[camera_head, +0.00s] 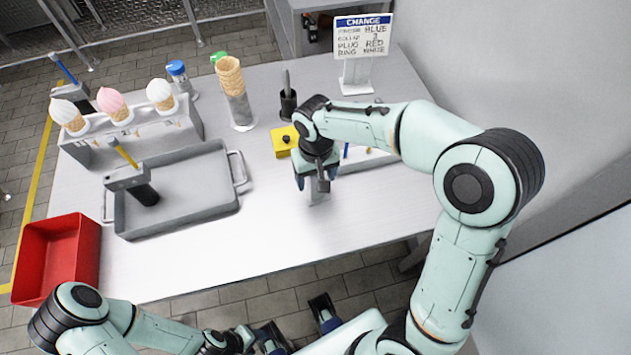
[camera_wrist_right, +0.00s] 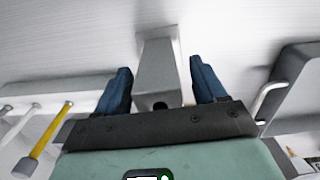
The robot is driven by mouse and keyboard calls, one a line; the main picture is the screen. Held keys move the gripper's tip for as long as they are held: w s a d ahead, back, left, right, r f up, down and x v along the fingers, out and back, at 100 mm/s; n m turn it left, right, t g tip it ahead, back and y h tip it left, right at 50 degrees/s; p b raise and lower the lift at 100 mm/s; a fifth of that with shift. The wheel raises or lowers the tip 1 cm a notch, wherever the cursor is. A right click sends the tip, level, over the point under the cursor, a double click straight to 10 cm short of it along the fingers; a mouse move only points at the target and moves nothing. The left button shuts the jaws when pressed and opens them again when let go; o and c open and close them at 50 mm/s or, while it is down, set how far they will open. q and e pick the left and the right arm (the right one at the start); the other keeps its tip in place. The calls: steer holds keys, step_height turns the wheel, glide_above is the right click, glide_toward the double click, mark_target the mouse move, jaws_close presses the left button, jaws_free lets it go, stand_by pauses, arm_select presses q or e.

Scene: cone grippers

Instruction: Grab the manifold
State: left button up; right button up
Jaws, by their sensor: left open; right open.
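A light grey block with a dark hole in its near end, which I take to be the manifold, stands on the white table; it shows in the right wrist view (camera_wrist_right: 158,72). In the head view only a small part of it (camera_head: 316,198) shows below my right gripper (camera_head: 314,184). The right gripper points down with its dark blue fingers, seen in the wrist view (camera_wrist_right: 159,66), spread on either side of the block. Gaps show between the fingers and the block. My left gripper (camera_head: 297,322) is open and empty, off the table's front edge.
A grey tray (camera_head: 222,200) holding a grey part with a black cylinder stands left. Beyond it is a rack (camera_head: 150,135) with ice cream cones. A red bin (camera_head: 60,255) is at the left corner. A yellow block (camera_head: 281,146) and sign (camera_head: 362,38) stand behind.

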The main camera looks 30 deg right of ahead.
steer(key=shift+c, duration=0.3)
steer(key=c, duration=1)
steer(key=shift+r, duration=0.1)
steer(key=shift+c, duration=0.6)
steer(key=shift+r, duration=0.1)
